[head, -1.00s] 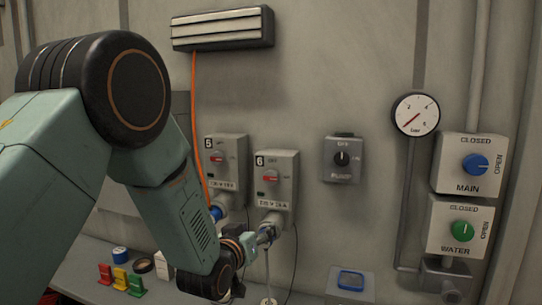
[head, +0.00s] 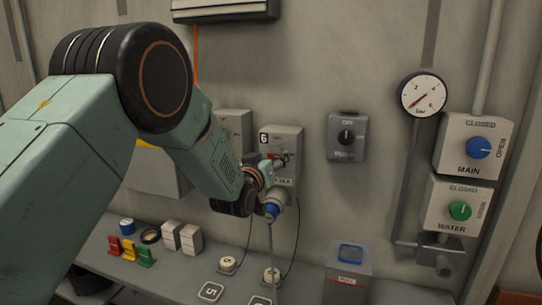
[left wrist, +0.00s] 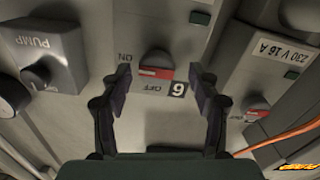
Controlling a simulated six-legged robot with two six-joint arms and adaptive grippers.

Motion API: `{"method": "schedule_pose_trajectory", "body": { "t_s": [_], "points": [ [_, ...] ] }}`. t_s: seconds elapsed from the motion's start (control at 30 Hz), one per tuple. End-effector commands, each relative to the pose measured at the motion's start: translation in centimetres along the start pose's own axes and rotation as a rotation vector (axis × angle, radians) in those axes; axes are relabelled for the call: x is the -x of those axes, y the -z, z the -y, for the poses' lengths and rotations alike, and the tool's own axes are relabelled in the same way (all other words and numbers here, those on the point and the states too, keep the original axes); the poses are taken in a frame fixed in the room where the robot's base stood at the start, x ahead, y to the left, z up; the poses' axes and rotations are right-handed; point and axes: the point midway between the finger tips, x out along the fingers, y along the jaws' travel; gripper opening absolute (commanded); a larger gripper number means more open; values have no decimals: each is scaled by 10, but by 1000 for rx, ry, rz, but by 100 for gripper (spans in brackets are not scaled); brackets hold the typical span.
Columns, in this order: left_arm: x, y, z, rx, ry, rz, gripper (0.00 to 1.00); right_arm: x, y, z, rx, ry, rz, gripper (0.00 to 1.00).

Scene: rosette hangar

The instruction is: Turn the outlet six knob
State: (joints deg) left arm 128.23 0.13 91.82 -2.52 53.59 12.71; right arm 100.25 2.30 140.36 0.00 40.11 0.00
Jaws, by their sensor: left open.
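The outlet six box (head: 294,137) is on the grey wall, marked 6, with a blue plug (head: 272,211) at its underside. Its red knob (left wrist: 157,72) shows upside down in the left wrist view, its red bar lying across the picture near the OFF and ON marks. My left gripper (left wrist: 160,76) is open, with one finger on each side of the knob and visible gaps to it. In the head view the left gripper (head: 278,161) is in front of the box and hides part of its face. My right gripper is not in view.
The outlet five box (head: 234,122) is just left, partly behind my arm. The pump switch (head: 346,137) is to the right, then a gauge (head: 423,95) and the MAIN (head: 478,148) and WATER (head: 460,210) valves. A bench (head: 190,275) with small items runs below.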

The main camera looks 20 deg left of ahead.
Motion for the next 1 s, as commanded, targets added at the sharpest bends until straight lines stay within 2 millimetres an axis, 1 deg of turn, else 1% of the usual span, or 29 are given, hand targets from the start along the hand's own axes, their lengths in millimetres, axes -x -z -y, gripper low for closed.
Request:
{"method": "schedule_pose_trajectory", "body": {
  "t_s": [0.13,0.4,1.0],
  "points": [
    [-6,0,-1,0,-1,-1,62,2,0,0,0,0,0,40],
    [-6,0,0,-1,-1,0,62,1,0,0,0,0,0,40],
    [-6,0,0,-1,-1,-1,11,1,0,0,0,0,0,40]
  ]
}}
